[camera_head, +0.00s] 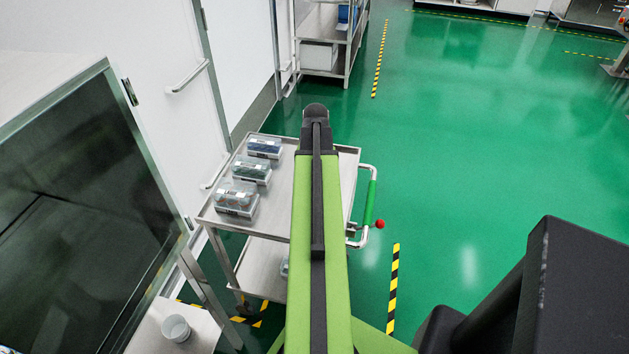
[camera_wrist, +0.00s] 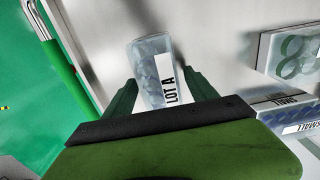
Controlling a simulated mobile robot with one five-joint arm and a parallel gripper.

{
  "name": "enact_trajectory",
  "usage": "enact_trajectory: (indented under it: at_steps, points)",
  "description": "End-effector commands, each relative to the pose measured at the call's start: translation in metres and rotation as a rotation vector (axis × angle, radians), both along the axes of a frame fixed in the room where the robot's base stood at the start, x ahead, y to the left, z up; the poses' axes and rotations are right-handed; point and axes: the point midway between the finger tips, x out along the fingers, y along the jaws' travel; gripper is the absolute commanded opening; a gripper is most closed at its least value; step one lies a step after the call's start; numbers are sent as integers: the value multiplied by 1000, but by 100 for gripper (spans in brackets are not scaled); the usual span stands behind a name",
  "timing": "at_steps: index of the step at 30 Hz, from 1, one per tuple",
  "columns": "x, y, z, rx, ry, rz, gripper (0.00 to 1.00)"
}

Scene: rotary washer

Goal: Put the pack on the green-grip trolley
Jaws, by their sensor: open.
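The green-grip trolley is a steel cart; its top (camera_head: 274,222) lies under my arm, with the green grip (camera_head: 370,203) on its right side. The grip also shows at left in the wrist view (camera_wrist: 68,72). The pack (camera_wrist: 152,58) is a clear pouch with blue contents and a white LOT A label. It is over the trolley top, between the spread fingers of my gripper (camera_wrist: 162,92). The gripper is open. I cannot tell whether a finger touches the pack. The pack's near end is hidden by my gripper. My arm hides the pack in the head view.
Several clear-lidded boxes, including a blue one (camera_head: 264,147) and a green one (camera_head: 251,171), line the trolley's left side. A dark-glazed cabinet (camera_head: 80,200) stands at left, a white cup (camera_head: 176,329) below it.

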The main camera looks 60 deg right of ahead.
Motion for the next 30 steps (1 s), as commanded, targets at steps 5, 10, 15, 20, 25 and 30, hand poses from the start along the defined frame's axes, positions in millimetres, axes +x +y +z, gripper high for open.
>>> enact_trajectory:
  at_steps: [5,10,15,20,25,30]
  points:
    - [0,0,8,0,0,0,66]
    - [0,0,34,0,0,0,66]
    - [0,0,73,0,0,-1,66]
    - [0,0,108,0,0,-1,66]
    - [0,0,125,0,0,-1,66]
    - [0,0,123,0,0,-1,66]
